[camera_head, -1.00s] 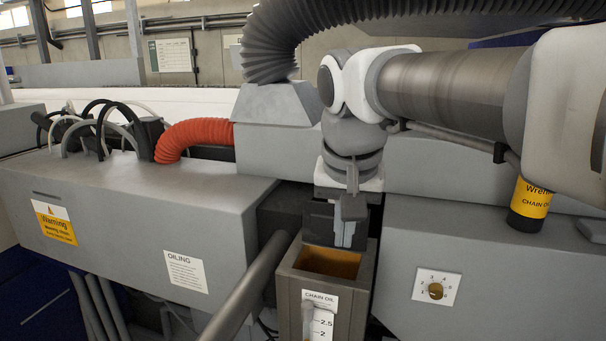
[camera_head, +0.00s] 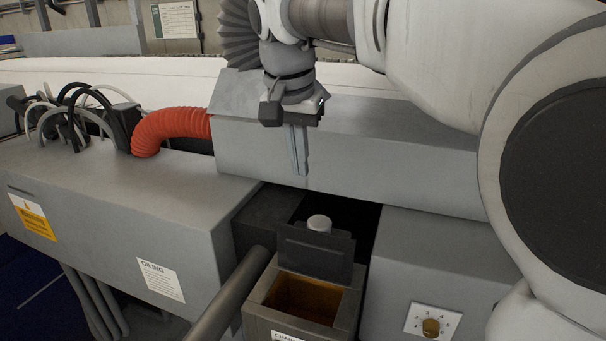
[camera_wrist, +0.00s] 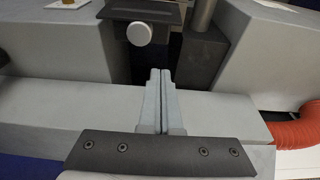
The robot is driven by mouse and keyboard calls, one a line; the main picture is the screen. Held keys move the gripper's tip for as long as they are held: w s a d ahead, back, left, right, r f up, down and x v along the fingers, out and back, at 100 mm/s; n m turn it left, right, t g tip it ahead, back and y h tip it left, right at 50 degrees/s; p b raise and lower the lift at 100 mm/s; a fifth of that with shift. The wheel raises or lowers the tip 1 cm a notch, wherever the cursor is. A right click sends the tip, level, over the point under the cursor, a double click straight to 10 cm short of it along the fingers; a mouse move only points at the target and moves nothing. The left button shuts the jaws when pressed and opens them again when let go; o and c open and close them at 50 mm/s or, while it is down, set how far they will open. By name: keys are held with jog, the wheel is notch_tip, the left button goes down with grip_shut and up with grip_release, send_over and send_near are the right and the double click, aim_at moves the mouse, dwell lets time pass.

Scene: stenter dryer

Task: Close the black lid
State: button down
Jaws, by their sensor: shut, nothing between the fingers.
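The black lid (camera_head: 316,250) stands raised at the back edge of the chain oil box (camera_head: 337,321), whose opening shows amber oil inside. A round white knob or cap (camera_head: 319,223) shows just behind the lid's top edge. In the wrist view the lid (camera_wrist: 148,12) is at the top, with the white round part (camera_wrist: 139,33) in front of it. My gripper (camera_head: 303,172) is above and behind the lid, apart from it, fingers pointing down before the grey housing. In the wrist view my gripper (camera_wrist: 161,72) has its fingers together with nothing between them.
A grey housing (camera_head: 400,149) runs behind the box. A dark gap lies behind the lid. A grey pipe (camera_head: 233,296) slants past the box's left side. An orange hose (camera_head: 170,127) is at left, and a dial panel (camera_head: 433,321) is at right.

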aim_at(295, 235)
jog(key=x, duration=0.9)
jog(key=shift+f, duration=0.2)
jog(key=shift+s+a+f+p, duration=0.2)
jog(key=shift+p, duration=0.2)
jog(key=shift+s+a+r+p, duration=0.15)
jog(key=shift+s+a, duration=0.1)
jog(key=shift+s, duration=0.55)
jog(key=shift+s+a+f+p, duration=0.15)
jog(key=shift+s+a, duration=0.1)
jog(key=shift+s, duration=0.5)
jog(key=shift+r, duration=0.1)
jog(key=shift+s+a+b, duration=0.1)
jog(key=shift+b, duration=0.35)
jog(key=shift+s+t, duration=0.25)
jog(key=shift+t, duration=0.05)
